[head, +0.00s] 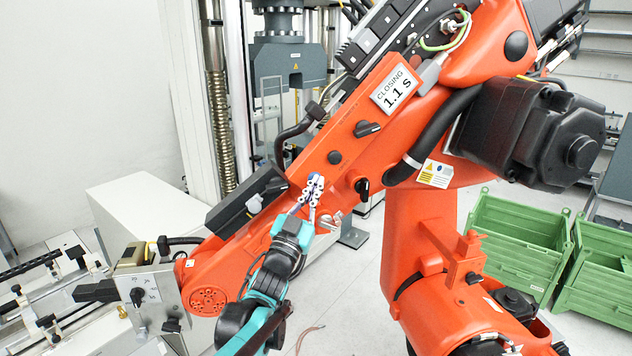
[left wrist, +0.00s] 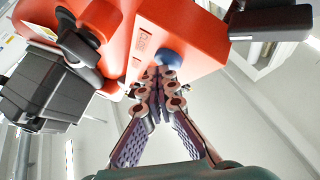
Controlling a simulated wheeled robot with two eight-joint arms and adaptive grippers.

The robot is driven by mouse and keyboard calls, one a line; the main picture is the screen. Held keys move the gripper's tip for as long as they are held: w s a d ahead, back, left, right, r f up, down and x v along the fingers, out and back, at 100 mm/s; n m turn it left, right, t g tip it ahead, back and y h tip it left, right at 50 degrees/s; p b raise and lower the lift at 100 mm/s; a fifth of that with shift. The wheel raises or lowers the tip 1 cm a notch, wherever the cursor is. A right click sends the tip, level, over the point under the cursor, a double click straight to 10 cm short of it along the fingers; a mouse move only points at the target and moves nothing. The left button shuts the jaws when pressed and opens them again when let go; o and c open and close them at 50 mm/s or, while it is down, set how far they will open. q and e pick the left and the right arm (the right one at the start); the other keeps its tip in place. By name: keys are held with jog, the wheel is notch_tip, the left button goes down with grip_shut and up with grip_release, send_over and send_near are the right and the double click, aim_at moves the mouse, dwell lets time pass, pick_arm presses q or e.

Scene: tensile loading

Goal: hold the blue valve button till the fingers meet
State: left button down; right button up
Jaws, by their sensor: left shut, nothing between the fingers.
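The blue valve button (left wrist: 168,57) is a rounded knob on the underside of the orange arm housing in the left wrist view. My left gripper (left wrist: 166,75) is shut and empty, its fingertips together right at the button and seeming to press against it. In the head view my left gripper (head: 315,182) reaches up from below to the orange robot arm (head: 345,150); the button is hidden there or too small to make out. A white sign (head: 397,90) on the orange arm reads "CLOSING 1.1 S". My right gripper is not in view.
Black knobs (head: 367,128) and a black hose sit close to my left gripper on the orange arm. A grey testing machine (head: 288,62) stands behind. Green crates (head: 518,240) stand at the right. A metal block (head: 150,298) ends the orange arm at lower left.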

pick_arm(q)
jog(key=shift+s, duration=0.1)
dwell(0.7)
jog(key=shift+s+d, duration=0.2)
jog(key=shift+s, duration=0.65)
jog(key=s, duration=0.2)
jog(key=s+d, duration=0.1)
jog(key=s, duration=0.1)
jog(key=shift+s+d, duration=0.1)
jog(key=shift+s, duration=0.3)
